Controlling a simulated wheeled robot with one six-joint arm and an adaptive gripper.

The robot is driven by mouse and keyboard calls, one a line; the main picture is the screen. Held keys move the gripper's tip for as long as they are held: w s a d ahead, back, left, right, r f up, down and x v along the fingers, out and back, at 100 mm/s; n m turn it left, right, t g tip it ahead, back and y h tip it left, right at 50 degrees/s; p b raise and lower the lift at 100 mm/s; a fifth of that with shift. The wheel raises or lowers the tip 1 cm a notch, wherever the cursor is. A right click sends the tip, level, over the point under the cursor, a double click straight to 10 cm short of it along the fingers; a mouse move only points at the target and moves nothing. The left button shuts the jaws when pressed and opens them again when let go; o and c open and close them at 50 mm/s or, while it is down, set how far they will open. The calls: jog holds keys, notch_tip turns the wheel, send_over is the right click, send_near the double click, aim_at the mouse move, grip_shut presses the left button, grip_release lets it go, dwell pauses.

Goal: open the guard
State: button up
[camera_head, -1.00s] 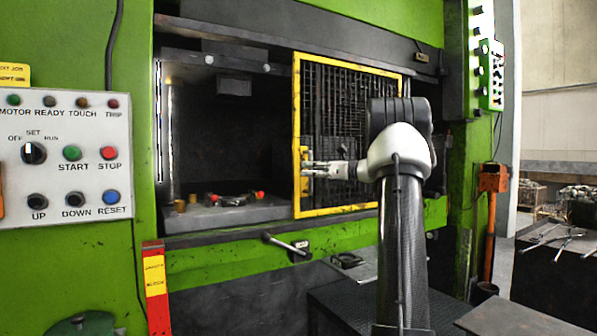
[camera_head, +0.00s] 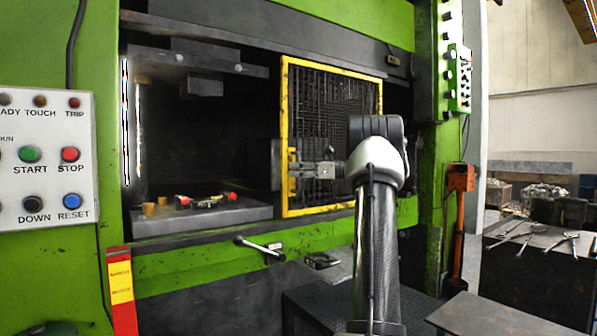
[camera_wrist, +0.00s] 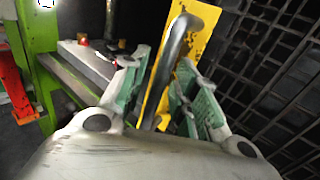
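The guard (camera_head: 333,133) is a dark mesh panel in a yellow frame, covering the right part of the press opening. The left part of the opening is uncovered. My gripper (camera_head: 297,168) is at the guard's left edge. In the wrist view, its two green-padded fingers (camera_wrist: 163,88) are on either side of the handle, with yellow showing in the gaps between. The fingers look open; contact at the handle's lower end is hard to judge.
A control panel (camera_head: 45,160) with buttons is at the left. A lever (camera_head: 262,247) sticks out below the opening. Small parts lie on the die bed (camera_head: 190,222).

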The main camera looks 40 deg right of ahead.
jog(key=v, duration=1.2)
dwell(0.5)
